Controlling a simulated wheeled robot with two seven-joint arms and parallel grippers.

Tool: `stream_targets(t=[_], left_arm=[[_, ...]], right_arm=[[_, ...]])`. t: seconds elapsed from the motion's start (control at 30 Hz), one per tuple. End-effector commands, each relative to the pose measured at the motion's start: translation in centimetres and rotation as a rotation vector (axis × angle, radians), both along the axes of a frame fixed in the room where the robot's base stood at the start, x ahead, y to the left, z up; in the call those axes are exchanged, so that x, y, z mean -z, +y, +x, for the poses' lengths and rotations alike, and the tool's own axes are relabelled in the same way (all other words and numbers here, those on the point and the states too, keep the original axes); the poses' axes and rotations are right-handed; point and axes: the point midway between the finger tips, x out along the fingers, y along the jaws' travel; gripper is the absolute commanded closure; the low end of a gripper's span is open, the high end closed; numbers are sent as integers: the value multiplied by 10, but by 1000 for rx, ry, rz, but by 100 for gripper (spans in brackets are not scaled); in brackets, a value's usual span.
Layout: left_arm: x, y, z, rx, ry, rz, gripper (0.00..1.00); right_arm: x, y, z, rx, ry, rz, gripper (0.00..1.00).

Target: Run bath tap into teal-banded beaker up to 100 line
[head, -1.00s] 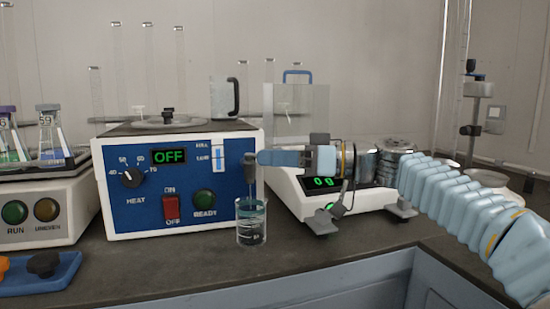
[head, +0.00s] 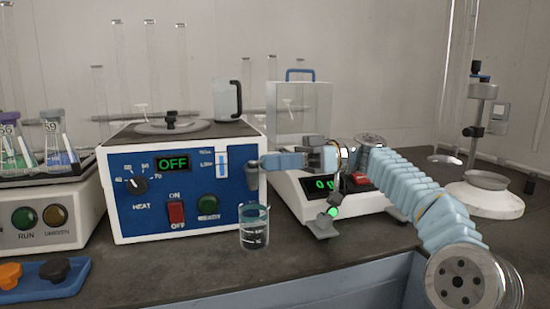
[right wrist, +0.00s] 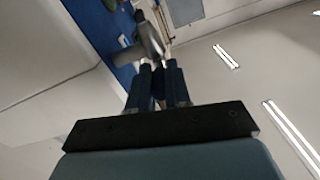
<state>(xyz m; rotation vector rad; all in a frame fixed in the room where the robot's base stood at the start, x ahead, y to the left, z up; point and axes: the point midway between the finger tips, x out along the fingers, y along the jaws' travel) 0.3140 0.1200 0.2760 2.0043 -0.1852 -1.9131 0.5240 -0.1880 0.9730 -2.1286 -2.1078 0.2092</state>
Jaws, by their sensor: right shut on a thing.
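The white water bath with a blue front panel (head: 130,212) has a dark grey tap (head: 252,178) at its panel's right edge. The clear teal-banded beaker (head: 254,236) stands upright on the bench below the spout, with some liquid low inside. Its level against the 100 line is too small to read. My right gripper (head: 262,163) is at the tap's upper part, shut on its handle, which the fingers largely hide. In the right wrist view the fingers (right wrist: 160,76) meet the grey tap (right wrist: 148,42). My left gripper is out of view.
A balance with a clear draft shield (head: 300,108) stands right of the bath, close under my right arm. A shaker with flasks (head: 40,212) is at the left, with a blue tray (head: 45,285) in front.

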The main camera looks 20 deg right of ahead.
Motion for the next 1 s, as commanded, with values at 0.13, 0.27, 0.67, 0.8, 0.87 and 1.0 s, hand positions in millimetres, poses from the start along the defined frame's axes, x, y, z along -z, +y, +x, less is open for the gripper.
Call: stream_targets(t=[0.13,0.27,0.67,0.8,0.87,1.0], left_arm=[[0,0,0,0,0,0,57],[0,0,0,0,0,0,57],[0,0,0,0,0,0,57],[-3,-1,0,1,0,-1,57],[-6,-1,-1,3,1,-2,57],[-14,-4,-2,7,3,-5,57]], right_arm=[[-1,0,0,5,-2,3,100],[-1,0,0,4,-2,2,64],[-1,-5,1,5,-1,2,57],[-1,-27,1,8,0,3,57],[-2,-41,1,8,1,4,57],[-3,-77,0,7,0,4,57]])
